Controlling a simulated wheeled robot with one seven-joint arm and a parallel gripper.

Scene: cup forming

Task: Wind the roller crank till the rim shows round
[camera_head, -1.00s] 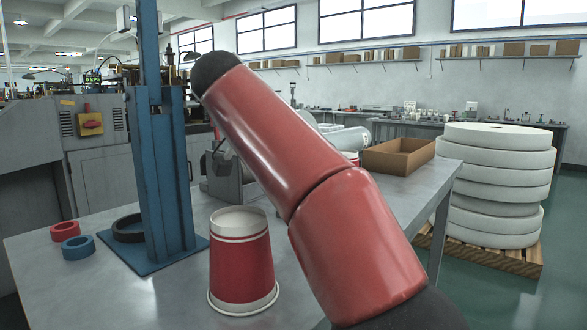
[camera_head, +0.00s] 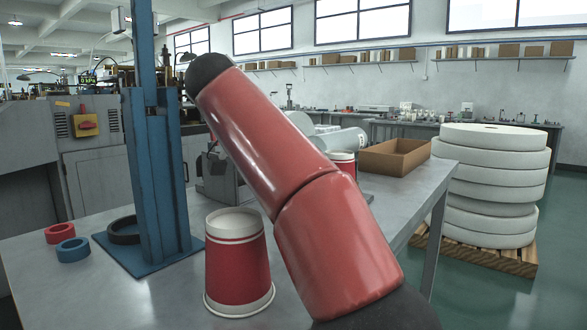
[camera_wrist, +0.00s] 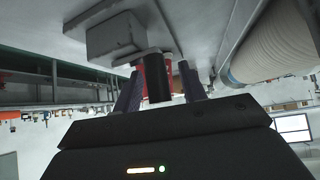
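In the wrist view, my gripper (camera_wrist: 160,90) has its two dark fingers on either side of a black upright handle (camera_wrist: 156,82), which appears to be the crank's grip. A gap shows between the handle and the right finger, so the fingers look open around it. A grey crank arm and block (camera_wrist: 115,37) adjoin the handle. In the head view, my red arm hides the gripper and crank. The grey roller machine (camera_head: 218,178) shows partly behind the arm, and a small red cup (camera_head: 344,157) shows beside the arm. Its rim shape is too small to judge.
A large red and white cup (camera_head: 238,270) stands upside down at the front of the table (camera_head: 100,300). A blue press column (camera_head: 155,180) rises left of it. Two rings (camera_head: 66,242) lie further left. An open cardboard box (camera_head: 395,157) sits behind right.

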